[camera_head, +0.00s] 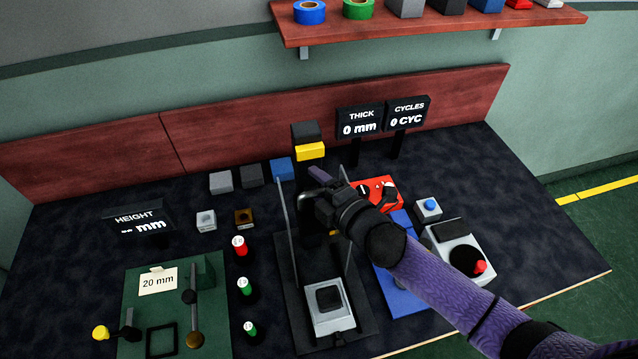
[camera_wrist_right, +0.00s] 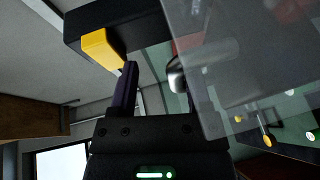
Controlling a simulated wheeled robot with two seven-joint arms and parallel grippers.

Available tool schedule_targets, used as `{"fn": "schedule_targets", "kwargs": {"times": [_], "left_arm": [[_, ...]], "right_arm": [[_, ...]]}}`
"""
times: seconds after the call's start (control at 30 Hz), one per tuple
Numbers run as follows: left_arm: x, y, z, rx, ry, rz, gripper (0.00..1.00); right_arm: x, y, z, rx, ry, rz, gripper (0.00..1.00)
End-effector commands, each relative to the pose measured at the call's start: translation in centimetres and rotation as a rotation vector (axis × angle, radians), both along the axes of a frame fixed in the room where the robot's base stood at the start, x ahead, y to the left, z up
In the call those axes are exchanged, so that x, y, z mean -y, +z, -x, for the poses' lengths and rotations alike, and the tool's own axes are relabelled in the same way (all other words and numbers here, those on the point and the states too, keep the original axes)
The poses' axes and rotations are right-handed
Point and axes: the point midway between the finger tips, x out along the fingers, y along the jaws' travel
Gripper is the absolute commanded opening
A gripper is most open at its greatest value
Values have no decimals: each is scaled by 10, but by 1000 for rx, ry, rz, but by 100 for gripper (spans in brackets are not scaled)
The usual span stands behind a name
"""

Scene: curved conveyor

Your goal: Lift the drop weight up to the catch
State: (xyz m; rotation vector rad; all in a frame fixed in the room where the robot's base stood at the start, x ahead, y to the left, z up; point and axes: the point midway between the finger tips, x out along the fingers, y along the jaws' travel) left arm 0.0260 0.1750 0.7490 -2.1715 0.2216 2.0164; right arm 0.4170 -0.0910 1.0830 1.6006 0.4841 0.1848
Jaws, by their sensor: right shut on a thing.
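The drop tester (camera_head: 283,262) stands mid-table, with two upright guide plates and a dark top block with a yellow catch (camera_head: 310,151). My right gripper (camera_head: 316,190) reaches in between the guides from the right, below the catch, shut on the drop weight. The weight is mostly hidden by the gripper; a dark part (camera_head: 311,218) shows below. My left gripper is out of view.
A grey block with a black pad (camera_head: 329,306) sits at the tester's base. A red device (camera_head: 376,190), blue plate (camera_head: 404,296) and button box (camera_head: 455,250) stand to the right. A green height gauge (camera_head: 140,300) and several small samples stand left. A shelf (camera_head: 430,24) hangs behind.

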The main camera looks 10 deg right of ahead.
Motion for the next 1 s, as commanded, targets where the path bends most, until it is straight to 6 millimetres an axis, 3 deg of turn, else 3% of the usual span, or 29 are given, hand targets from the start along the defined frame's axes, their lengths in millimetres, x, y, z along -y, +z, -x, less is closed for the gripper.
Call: {"fn": "schedule_targets", "kwargs": {"times": [0.27,0.63,1.0], "left_arm": [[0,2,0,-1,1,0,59],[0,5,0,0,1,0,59],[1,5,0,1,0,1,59]], "right_arm": [[6,2,13,-1,1,-1,55],[37,14,79,-4,0,-1,55],[41,17,88,0,0,1,55]]}}
